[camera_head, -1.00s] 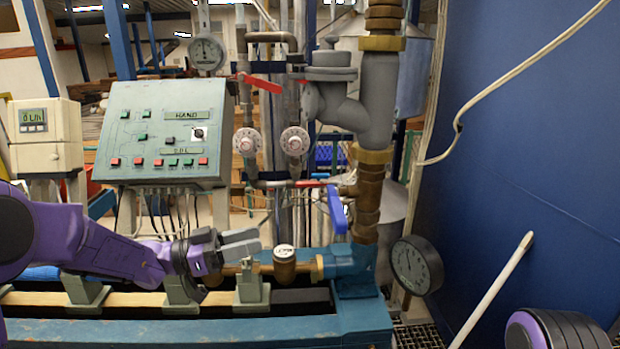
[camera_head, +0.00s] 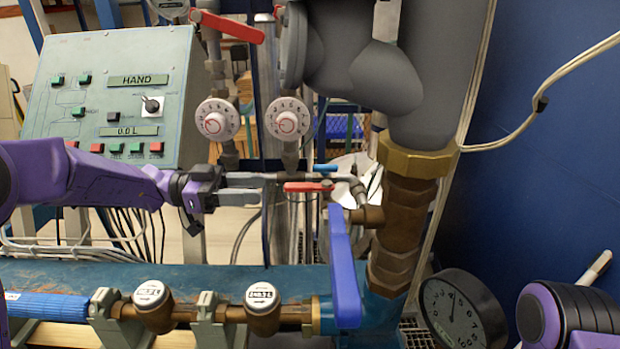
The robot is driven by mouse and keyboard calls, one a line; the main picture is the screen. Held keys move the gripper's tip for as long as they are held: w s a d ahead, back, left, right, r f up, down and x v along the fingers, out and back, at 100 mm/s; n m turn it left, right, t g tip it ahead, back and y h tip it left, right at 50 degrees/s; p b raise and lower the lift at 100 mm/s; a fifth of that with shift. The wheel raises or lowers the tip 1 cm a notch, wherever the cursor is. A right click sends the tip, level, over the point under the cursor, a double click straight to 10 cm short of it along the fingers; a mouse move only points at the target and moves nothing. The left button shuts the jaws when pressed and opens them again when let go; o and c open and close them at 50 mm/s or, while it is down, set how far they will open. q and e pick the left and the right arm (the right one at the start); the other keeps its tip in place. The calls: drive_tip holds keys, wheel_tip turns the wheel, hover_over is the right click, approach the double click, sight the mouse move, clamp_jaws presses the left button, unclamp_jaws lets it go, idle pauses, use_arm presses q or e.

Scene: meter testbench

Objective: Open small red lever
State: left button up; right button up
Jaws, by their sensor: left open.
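The small red lever (camera_head: 308,187) lies level on the thin horizontal pipe, left of the brass column, in the middle of the view. My left gripper (camera_head: 268,188) comes in from the left with its two grey fingers pointing right at about the lever's height. It is open, with a narrow gap between the fingers. My right gripper is not in view.
A larger red lever (camera_head: 228,26) is higher up on the left pipe. Two white dials (camera_head: 286,121) sit above my fingers. A control panel (camera_head: 110,95) stands left, a round gauge (camera_head: 462,308) lower right.

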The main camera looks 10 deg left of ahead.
sight(298, 184)
use_arm(q)
drive_tip(key=d+p, duration=0.1)
drive_tip(key=d, duration=0.2)
drive_tip(key=w+d+p, duration=0.1)
drive_tip(key=d, duration=0.2)
drive_tip(key=d+p, duration=0.1)
drive_tip(key=d, duration=0.2)
drive_tip(key=shift+w+d+r+p, duration=0.2)
drive_tip(key=shift+w+r+p, duration=0.05)
drive_tip(key=shift+w+p, duration=0.05)
drive_tip(key=shift+d, duration=0.5)
drive_tip(key=shift+f, duration=0.1)
clamp_jaws()
